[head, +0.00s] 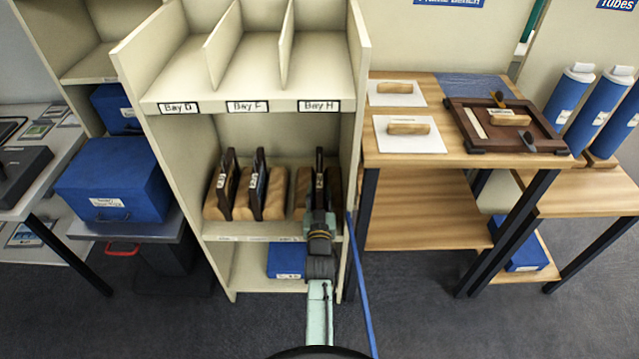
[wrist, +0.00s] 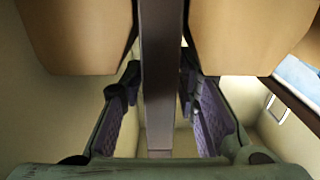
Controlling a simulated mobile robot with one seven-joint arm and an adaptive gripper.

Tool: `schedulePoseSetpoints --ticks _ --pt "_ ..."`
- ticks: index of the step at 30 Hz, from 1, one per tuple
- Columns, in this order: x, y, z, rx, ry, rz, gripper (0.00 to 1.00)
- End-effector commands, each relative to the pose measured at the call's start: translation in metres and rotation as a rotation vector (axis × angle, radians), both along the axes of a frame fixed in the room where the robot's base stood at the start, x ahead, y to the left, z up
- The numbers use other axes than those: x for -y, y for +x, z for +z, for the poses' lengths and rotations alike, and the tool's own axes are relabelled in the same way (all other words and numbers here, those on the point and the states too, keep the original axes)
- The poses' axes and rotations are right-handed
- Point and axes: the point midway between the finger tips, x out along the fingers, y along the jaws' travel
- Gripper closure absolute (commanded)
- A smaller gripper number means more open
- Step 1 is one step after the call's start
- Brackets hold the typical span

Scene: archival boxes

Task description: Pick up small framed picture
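A small framed picture (head: 319,168) stands upright on edge between tan wooden blocks on the middle shelf, under the Bay H label. In the wrist view its dark brown frame (wrist: 162,70) runs edge-on down the middle, between the two fingers. My gripper (head: 319,218) is at the front of this picture and hides its lower part in the head view. In the wrist view my gripper (wrist: 160,105) is open, one finger on each side of the frame. Gaps show between the finger pads and the frame; whether a fingertip touches it I cannot tell.
Two more framed pictures (head: 228,185) (head: 258,185) stand in wooden blocks to the left on this shelf. The right shelf wall (head: 355,130) is close. A blue box (head: 287,260) lies below. A wooden bench (head: 430,175) with a dark tray (head: 512,146) stands right.

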Motion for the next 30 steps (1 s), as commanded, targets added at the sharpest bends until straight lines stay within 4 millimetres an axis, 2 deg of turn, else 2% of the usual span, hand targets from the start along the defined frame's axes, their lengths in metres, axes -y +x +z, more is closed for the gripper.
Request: schedulePoseSetpoints --ticks 12,30 --pt "0.0001 0.0001 -0.0001 0.000 0.000 0.000 1.00" --pt "0.0001 0.0005 0.0052 0.004 0.000 0.000 1.00"
